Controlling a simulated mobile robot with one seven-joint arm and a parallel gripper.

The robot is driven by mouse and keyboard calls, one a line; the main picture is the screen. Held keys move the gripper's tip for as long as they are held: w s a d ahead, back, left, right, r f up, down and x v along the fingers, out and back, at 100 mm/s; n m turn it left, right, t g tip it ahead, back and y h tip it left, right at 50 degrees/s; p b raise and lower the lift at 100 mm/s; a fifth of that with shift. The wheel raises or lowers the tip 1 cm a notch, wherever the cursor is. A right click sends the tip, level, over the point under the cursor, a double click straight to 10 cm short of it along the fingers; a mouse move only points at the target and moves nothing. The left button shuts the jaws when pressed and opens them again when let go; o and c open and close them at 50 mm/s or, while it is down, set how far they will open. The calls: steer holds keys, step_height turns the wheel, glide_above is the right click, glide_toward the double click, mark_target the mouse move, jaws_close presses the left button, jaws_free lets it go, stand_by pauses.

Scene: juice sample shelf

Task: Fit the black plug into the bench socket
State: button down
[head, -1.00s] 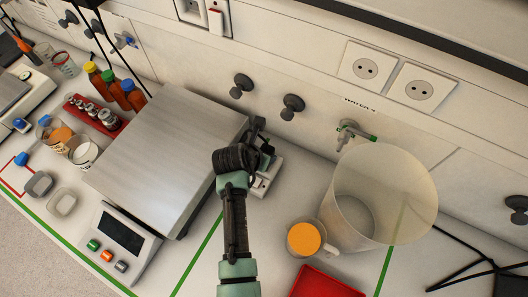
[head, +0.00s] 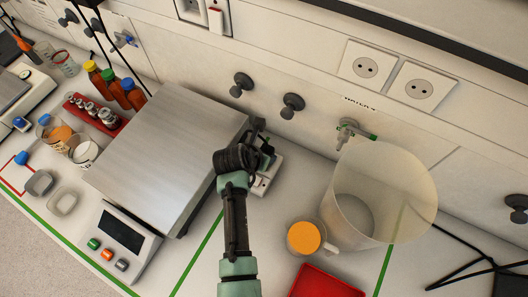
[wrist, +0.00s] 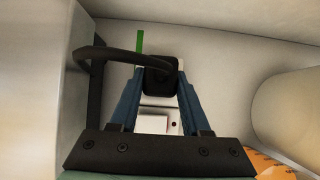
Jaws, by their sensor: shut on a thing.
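My gripper (wrist: 162,80) is shut on the black plug (wrist: 162,76), held between its two blue fingers in the wrist view. The plug's black cable bends away to the left. The white bench socket (wrist: 153,122) shows behind and just below the plug, partly hidden by the plug and fingers. In the head view, my gripper (head: 262,158) is over the white socket block (head: 267,178) beside the steel scale. The plug's prongs are hidden, so I cannot tell whether they touch or enter the socket.
The large scale (head: 170,150) stands close on the left. A clear container (head: 380,195), an orange juice cup (head: 304,238) and a red tray (head: 325,283) are on the right. The back wall has black knobs (head: 292,104), a tap (head: 350,132) and wall outlets (head: 365,67).

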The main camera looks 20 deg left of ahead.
steer(key=shift+f+b, duration=0.3)
steer(key=shift+f, duration=0.75)
stand_by(0.9)
steer(key=shift+c, duration=1.4)
jaws_free()
steer(key=shift+s+r, duration=0.1)
steer(key=v, duration=1.2)
steer(key=shift+s+r+b, duration=0.2)
steer(key=shift+r+b, duration=0.1)
steer(key=shift+b, duration=0.05)
steer(key=shift+a, duration=0.1)
